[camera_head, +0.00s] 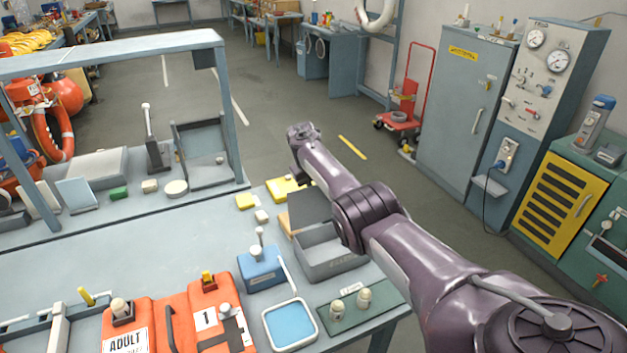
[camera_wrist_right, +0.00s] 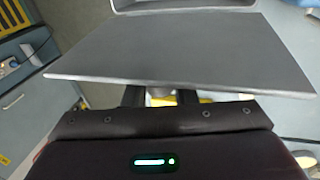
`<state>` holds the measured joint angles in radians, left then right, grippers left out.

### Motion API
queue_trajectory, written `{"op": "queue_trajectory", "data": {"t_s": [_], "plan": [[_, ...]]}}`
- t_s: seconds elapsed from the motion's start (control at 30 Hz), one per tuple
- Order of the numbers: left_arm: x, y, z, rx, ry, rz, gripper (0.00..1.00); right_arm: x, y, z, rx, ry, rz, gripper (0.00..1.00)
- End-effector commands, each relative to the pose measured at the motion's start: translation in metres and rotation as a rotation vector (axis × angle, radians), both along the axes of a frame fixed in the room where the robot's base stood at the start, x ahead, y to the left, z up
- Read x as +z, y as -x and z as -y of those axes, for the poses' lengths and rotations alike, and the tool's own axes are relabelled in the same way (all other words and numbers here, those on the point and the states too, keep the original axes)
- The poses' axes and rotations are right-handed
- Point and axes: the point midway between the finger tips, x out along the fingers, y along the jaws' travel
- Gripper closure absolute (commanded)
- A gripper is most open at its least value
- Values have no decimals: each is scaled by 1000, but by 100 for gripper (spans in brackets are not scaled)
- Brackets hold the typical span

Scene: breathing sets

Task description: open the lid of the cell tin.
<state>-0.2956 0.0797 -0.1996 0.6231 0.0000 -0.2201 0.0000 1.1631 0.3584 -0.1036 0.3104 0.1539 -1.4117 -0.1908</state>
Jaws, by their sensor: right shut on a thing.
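My right gripper (camera_wrist_right: 160,97) is shut on a small pale part at the lid's near edge, largely hidden. My left gripper is not in view.
A blue box (camera_head: 262,270) with a knob and a blue-topped tray (camera_head: 290,323) stand left of the tin. A green mat (camera_head: 372,305) with two knobbed pieces lies in front. Yellow blocks (camera_head: 285,188) lie behind. The bench's middle left is clear.

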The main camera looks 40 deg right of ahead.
Motion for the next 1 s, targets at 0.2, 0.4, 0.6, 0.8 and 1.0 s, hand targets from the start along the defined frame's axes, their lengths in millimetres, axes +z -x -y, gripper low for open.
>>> {"op": "queue_trajectory", "data": {"t_s": [0.2, 0.4, 0.6, 0.8, 1.0], "plan": [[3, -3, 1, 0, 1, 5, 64, 0, 2, -1, 1, -2, -6, 100], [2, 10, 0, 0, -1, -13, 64, -1, 3, -1, 0, -3, -10, 100], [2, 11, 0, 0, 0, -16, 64, -1, 3, -1, 0, -4, -12, 57], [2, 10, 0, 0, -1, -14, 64, -2, 3, -1, 0, -4, -12, 55], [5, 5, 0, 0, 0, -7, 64, 5, 3, -2, 1, -2, -10, 55]]}}
